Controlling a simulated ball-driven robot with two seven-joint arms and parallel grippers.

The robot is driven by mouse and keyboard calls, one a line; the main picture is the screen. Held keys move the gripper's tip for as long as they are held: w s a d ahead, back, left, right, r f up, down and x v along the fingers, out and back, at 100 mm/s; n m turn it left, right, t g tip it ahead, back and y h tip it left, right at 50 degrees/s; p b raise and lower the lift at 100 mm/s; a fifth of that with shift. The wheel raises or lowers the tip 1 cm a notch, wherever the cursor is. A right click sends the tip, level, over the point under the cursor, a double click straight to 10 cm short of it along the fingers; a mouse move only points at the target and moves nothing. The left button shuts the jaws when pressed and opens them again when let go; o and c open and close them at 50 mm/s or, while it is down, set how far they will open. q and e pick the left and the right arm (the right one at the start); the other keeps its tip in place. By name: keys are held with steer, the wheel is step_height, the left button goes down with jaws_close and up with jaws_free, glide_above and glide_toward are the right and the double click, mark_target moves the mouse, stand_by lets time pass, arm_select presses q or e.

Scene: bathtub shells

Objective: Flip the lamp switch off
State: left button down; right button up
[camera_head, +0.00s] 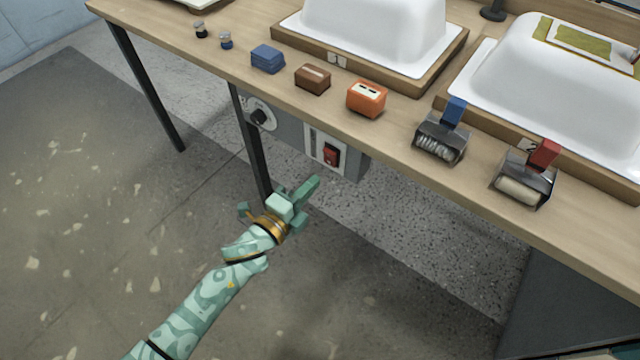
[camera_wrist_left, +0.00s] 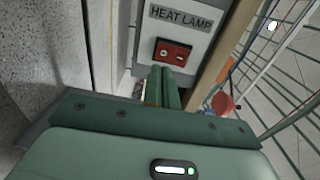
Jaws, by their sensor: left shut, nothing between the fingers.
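The red lamp switch (camera_head: 331,154) sits on a pale panel (camera_head: 341,148) of the grey box under the table's front edge. In the left wrist view the red rocker switch (camera_wrist_left: 172,52) shows just below a label reading HEAT LAMP (camera_wrist_left: 180,17). My left gripper (camera_head: 313,185) is below and slightly left of the switch in the head view, pointing towards it. Its fingers (camera_wrist_left: 165,84) are shut with nothing between them, just under the switch in the wrist view. I cannot tell whether the fingertips touch it.
A round dial (camera_head: 260,114) is on the box left of the switch. Table legs (camera_head: 250,140) stand nearby. On the table (camera_head: 230,70) are a blue block (camera_head: 268,58), a brown block (camera_head: 313,79), an orange block (camera_head: 366,98), two handled tools and white tub shells (camera_head: 375,30). The floor left is open.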

arm_select(q)
steer(key=f+p+v, duration=0.1)
steer(key=f+v, duration=0.1)
steer(key=v, duration=0.7)
steer(key=shift+a+p, duration=0.2)
steer(key=shift+p, duration=0.15)
arm_select(e)
steer(key=shift+a+r, duration=0.45)
steer(key=shift+r, duration=0.3)
steer(key=shift+d, duration=0.1)
